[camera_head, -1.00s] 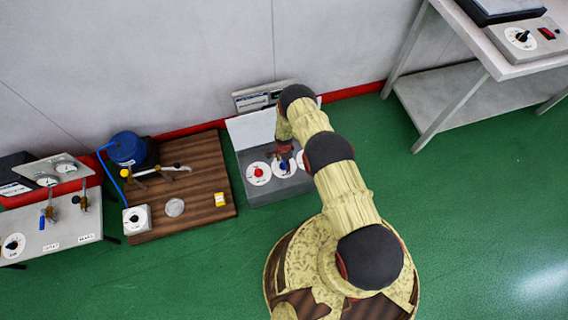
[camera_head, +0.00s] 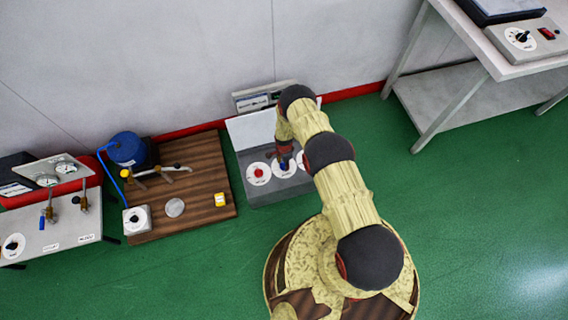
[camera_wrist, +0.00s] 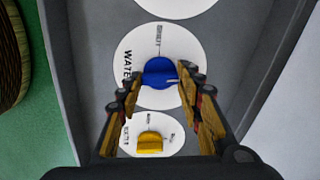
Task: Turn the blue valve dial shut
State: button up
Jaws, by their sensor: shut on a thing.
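The blue valve dial (camera_wrist: 158,68) sits on a white disc lettered WATER and SHUT in the wrist view. In the head view the dial (camera_head: 283,166) is on the grey panel box (camera_head: 262,192), partly hidden by my gripper (camera_head: 284,157). In the wrist view my gripper (camera_wrist: 161,84) has one finger on each side of the blue dial and is shut on it. The fingers cover parts of the disc. I cannot read the dial's exact angle against its marks.
A red dial (camera_head: 258,172) is beside the blue one. A yellow knob (camera_wrist: 149,143) is near my fingers in the wrist view. A wooden board (camera_head: 205,172) with a blue tank (camera_head: 127,149) stands left. A table (camera_head: 525,52) stands right. Green floor is open in front.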

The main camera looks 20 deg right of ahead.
jog(key=shift+n, duration=0.3)
jog(key=n, duration=0.3)
jog(key=shift+n, duration=0.3)
jog(key=n, duration=0.4)
jog(key=shift+n, duration=0.3)
jog(key=n, duration=0.9)
jog(key=o, duration=1)
jog(key=shift+o, duration=0.8)
jog(key=shift+r, duration=0.1)
